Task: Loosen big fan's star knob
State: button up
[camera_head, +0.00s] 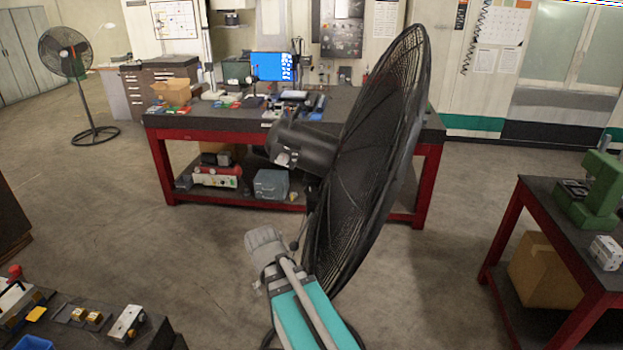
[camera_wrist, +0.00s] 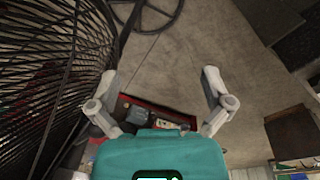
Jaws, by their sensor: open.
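The big fan (camera_head: 375,150) stands in the middle of the head view, its black wire cage seen nearly edge-on and its dark motor housing (camera_head: 305,148) facing left. A small pale part shows low on the housing; I cannot tell whether it is the star knob. No star knob is clearly visible in either view. In the wrist view the fan's cage (camera_wrist: 45,90) fills the left side, close beside the left finger. My gripper (camera_wrist: 160,76) is open, with nothing between its fingers. In the head view my arm covers the fan's lower part, and my fingers cannot be made out.
A red-framed workbench (camera_head: 160,140) with tools and boxes stands behind the fan. Another fan (camera_head: 68,52) stands far left. A dark table (camera_head: 530,215) with a green machine (camera_head: 600,195) is at right. A cluttered surface (camera_head: 80,320) is at lower left. Open floor lies between.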

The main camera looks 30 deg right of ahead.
jog(key=w+d+r+h+p, duration=0.2)
jog(key=w+d+r+p, duration=0.15)
jog(key=r, duration=0.25)
jog(key=m+t+h+p, duration=0.1)
jog(key=m+t+h, duration=0.15)
jog(key=h, duration=0.75)
send_near(311, 192)
jog(key=v, duration=0.3)
jog(key=shift+s+a+r+n, duration=0.15)
jog(key=shift+s+n, duration=0.05)
jog(key=shift+n, duration=0.25)
jog(key=b+x, duration=0.5)
jog(key=x, duration=0.9)
jog(key=shift+w+a, duration=0.15)
jog(key=c, duration=1.1)
jog(key=shift+c, duration=0.2)
